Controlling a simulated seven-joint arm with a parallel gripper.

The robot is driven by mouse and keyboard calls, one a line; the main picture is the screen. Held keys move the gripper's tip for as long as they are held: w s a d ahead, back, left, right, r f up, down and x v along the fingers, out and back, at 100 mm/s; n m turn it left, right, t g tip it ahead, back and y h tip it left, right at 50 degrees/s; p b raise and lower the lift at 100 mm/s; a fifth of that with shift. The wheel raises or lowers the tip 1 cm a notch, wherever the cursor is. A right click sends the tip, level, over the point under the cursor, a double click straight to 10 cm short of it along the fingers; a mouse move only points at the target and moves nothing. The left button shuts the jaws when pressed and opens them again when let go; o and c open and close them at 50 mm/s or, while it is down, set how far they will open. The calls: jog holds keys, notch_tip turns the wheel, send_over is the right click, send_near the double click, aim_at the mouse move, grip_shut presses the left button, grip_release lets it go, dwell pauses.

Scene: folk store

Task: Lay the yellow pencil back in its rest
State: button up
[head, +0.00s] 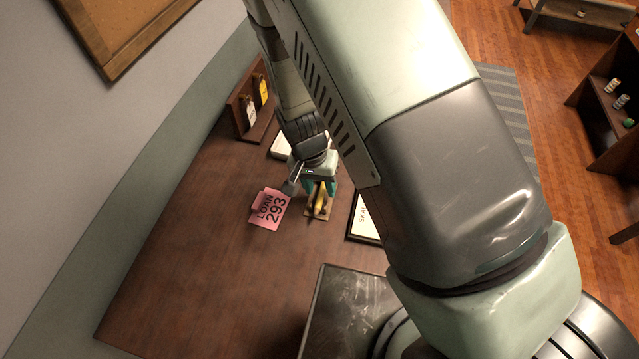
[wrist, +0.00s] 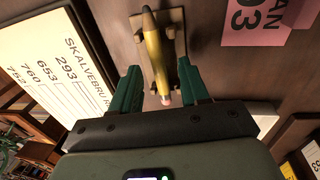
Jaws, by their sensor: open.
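The yellow pencil (head: 320,203) lies over its small wooden rest (head: 309,215) on the brown desk. In the wrist view the pencil (wrist: 155,52) runs lengthwise along the rest (wrist: 178,18), dark tip at the top and pinkish end toward my gripper. It passes between the rest's side blocks, slightly slanted; whether it is fully seated I cannot tell. My gripper (head: 320,190) is above the rest's far end. In the wrist view its teal fingers (wrist: 158,68) stand apart on both sides of the pencil's rear part, with gaps visible.
A framed list (head: 365,218) lies to the right, partly behind my arm. A wooden rack with tags (head: 242,112) and a pale pad (head: 281,145) are farther back. The desk's near left is clear.

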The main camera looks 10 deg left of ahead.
notch_tip(320, 180, up, 11)
jog(key=a, duration=0.1)
jog(key=shift+a, duration=0.35)
jog(key=shift+f, duration=0.15)
dwell(0.3)
jog(key=d+r+t+y, duration=0.1)
jog(key=d+r, duration=0.5)
jog(key=r, duration=0.4)
jog(key=d+r+t+y, duration=0.15)
jog(key=d+r, duration=0.35)
jog(key=r, duration=0.5)
jog(key=s+d+r+t, duration=0.3)
jog(key=s+d+r, duration=0.8)
jog(key=s+d, duration=0.1)
jog(key=shift+h, duration=0.35)
